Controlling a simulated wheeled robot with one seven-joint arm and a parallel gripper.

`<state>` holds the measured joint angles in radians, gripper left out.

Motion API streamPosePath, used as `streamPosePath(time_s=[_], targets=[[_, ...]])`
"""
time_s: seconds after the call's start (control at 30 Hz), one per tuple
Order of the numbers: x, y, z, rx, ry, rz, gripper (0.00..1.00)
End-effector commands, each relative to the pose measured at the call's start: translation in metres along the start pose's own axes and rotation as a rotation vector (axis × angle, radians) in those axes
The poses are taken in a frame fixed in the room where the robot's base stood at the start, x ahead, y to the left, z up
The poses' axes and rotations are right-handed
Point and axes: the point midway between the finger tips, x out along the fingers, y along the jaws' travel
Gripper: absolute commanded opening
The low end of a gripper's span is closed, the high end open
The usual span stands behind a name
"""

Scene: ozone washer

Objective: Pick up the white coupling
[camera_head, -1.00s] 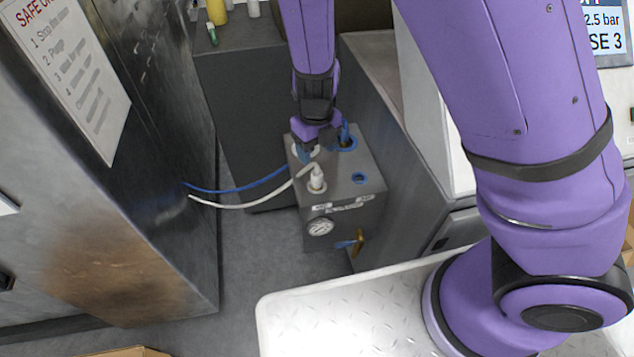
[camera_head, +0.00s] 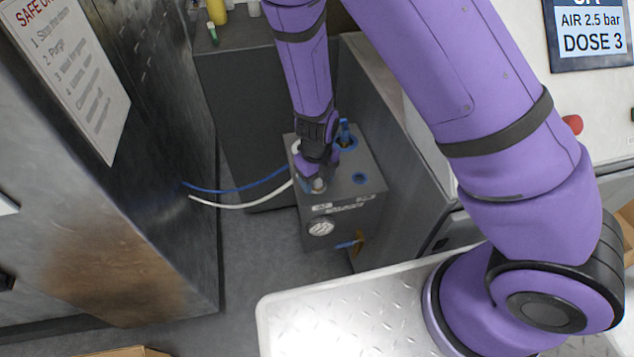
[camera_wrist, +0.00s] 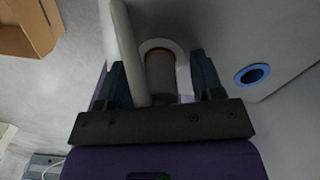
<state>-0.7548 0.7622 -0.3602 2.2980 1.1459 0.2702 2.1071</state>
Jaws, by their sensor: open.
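The white coupling (camera_head: 319,185) is at the front port on top of the grey box, mostly hidden behind my gripper (camera_head: 311,174) in the head view. In the wrist view my gripper (camera_wrist: 160,82) is open, with its two dark fingers on either side of the coupling's place. The white hose (camera_wrist: 122,50) runs between the fingers, nearer the left one. Behind it a white port ring (camera_wrist: 158,44) surrounds a shadowed grey-brown middle. I cannot tell whether either finger touches the coupling.
The grey box (camera_head: 345,208) carries a gauge (camera_head: 321,227) in front. A blue coupling (camera_head: 345,131) stands at the back port. An empty blue-ringed port (camera_head: 360,178) lies right of my gripper. White and blue hoses run left to a metal cabinet (camera_head: 170,190).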

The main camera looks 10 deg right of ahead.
Motion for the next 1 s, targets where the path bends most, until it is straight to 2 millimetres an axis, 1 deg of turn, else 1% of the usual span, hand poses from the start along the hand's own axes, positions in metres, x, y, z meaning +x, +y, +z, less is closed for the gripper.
streamPosePath(time_s=[0.1, 0.33, 0.37, 0.4, 0.47, 0.5, 0.57, 0.6, 0.87, 1.0], targets=[[0.0047, 0.0002, -0.0001, -0.001, 0.0, 0.001, 0.61], [0.0051, 0.0003, -0.0001, -0.001, 0.0, 0.001, 0.61], [0.0051, 0.0003, 0.0, -0.001, 0.0, 0.001, 0.54], [0.0051, 0.0003, -0.0001, -0.001, 0.0, 0.001, 0.45], [0.005, 0.0003, -0.0001, -0.001, 0.0, 0.001, 0.31], [0.005, 0.0003, -0.0001, -0.001, 0.0, 0.001, 0.22], [0.005, 0.0003, -0.0001, -0.001, 0.0, 0.001, 0.08], [0.005, 0.0003, -0.0001, -0.001, 0.0, 0.001, 0.04], [0.0044, 0.0003, 0.0, -0.001, 0.0, 0.001, 0.04], [0.0002, 0.0005, 0.0003, -0.001, -0.001, 0.001, 0.04]])
